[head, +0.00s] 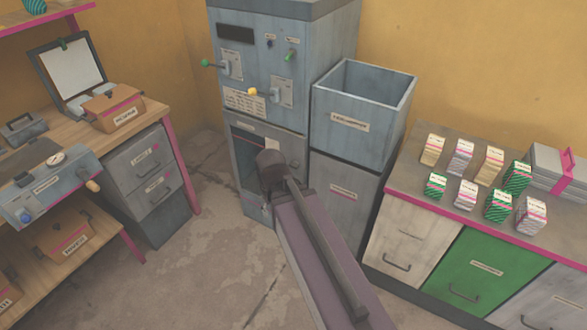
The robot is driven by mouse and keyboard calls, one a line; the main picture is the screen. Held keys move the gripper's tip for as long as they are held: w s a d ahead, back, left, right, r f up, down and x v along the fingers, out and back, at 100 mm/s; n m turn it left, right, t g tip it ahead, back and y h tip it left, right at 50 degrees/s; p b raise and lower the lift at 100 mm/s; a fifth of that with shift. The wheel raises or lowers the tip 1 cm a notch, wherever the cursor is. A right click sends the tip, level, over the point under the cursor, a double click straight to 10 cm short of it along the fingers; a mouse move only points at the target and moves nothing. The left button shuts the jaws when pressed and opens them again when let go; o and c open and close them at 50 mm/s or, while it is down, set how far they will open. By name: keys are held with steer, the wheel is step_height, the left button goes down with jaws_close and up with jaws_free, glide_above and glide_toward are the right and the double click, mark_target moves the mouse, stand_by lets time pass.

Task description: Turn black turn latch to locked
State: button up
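The grey-blue plate press cabinet (282,75) stands at the back centre, with a windowed lower door (247,150). A small dark fitting (297,163) sits on the lower front, right of the window. It may be the black turn latch, but it is too small to tell its setting. My arm reaches up from the bottom of the head view, and its dark end block covers part of the lower door. I cannot make out my gripper's fingers.
The press has a green lever (207,63), a yellow lever (254,92) and a green knob (290,56). An open grey bin (360,125) stands right of it. A workbench (150,112) is left, a counter with several small stacks (408,170) right. Floor (215,235) is clear between.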

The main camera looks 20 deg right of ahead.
steer(key=shift+o, duration=0.4)
steer(key=w+d+f+n+t+h+b, duration=0.1)
steer(key=w+d+f+n+h+b, duration=0.2)
steer(key=f+b, duration=0.5)
steer(key=w+d+n+b, duration=0.1)
steer(key=w+d, duration=0.1)
steer(key=w, duration=0.1)
steer(key=shift+w+f+t+h+b, duration=0.3)
steer(key=shift+f+h, duration=0.1)
steer(key=n+t+h+b, duration=0.95)
steer(key=n+b, duration=1.15)
steer(key=b, duration=0.9)
glide_toward(293, 166)
steer(key=w+v, duration=0.1)
steer(key=v, duration=0.3)
steer(key=shift+s+f+h, duration=0.1)
steer(key=shift+f+h, duration=0.15)
steer(key=shift+f, duration=0.2)
steer(key=x, duration=1.3)
steer(key=shift+d+f, duration=0.1)
steer(key=shift+d, duration=0.25)
steer(key=c, duration=1.2)
